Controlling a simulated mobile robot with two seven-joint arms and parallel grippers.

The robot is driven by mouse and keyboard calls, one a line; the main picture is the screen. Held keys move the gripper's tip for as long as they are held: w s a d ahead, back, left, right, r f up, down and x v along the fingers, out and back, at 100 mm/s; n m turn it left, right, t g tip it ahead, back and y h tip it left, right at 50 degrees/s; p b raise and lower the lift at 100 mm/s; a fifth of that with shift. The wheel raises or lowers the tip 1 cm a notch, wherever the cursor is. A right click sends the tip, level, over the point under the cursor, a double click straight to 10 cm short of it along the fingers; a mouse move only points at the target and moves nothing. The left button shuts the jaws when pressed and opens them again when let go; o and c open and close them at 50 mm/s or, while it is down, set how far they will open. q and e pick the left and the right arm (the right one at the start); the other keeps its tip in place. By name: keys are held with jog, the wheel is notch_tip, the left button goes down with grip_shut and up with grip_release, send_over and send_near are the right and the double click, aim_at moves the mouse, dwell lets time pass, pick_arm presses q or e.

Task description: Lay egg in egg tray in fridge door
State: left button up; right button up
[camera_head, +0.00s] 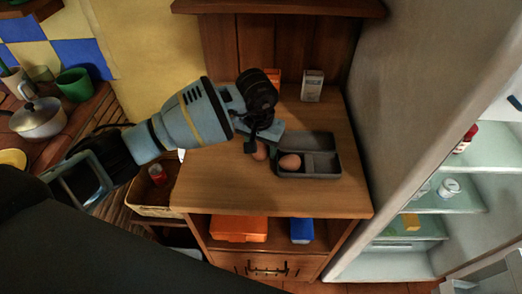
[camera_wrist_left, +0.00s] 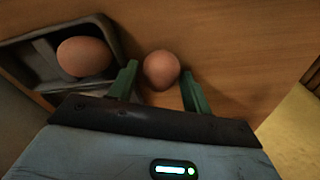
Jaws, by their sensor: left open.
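A brown egg (camera_head: 260,151) lies on the wooden counter, just left of a grey tray (camera_head: 323,141). A second brown egg (camera_head: 290,162) sits in the tray's left compartment; it also shows in the left wrist view (camera_wrist_left: 85,57). My left gripper (camera_head: 262,143) is low over the counter. In the left wrist view, its green fingers (camera_wrist_left: 160,86) stand apart with the loose egg (camera_wrist_left: 161,69) between and slightly beyond their tips. I cannot tell whether they touch it. My right gripper is not in view. The fridge (camera_head: 420,170) is open at the right, its shelves showing; no egg tray is recognisable there.
A small white carton (camera_head: 312,86) and an orange box (camera_head: 273,76) stand at the counter's back. An orange box (camera_head: 239,229) and a blue box (camera_head: 301,231) sit on the shelf below. A pot (camera_head: 38,118) and green mug (camera_head: 74,83) are at left. The counter's front is clear.

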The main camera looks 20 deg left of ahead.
aim_at(262, 145)
pick_arm(q)
jog(key=shift+c, duration=0.3)
jog(key=c, duration=0.4)
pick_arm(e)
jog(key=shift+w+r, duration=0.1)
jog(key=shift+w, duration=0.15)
pick_arm(q)
jog(key=shift+c, duration=0.2)
jog(key=shift+r, duration=0.55)
notch_tip(262, 145, up, 2)
jog(key=shift+w+b, duration=0.1)
jog(key=shift+b, duration=0.2)
jog(key=s+d, duration=0.3)
jog(key=s, duration=0.1)
jog(key=s+d+r, duration=0.1)
jog(key=s+d, duration=0.2)
jog(key=s, duration=0.1)
jog(key=s+d+b, duration=0.1)
jog(key=s+d, duration=0.3)
jog(key=shift+s+r, duration=0.3)
jog(key=shift+r, duration=0.1)
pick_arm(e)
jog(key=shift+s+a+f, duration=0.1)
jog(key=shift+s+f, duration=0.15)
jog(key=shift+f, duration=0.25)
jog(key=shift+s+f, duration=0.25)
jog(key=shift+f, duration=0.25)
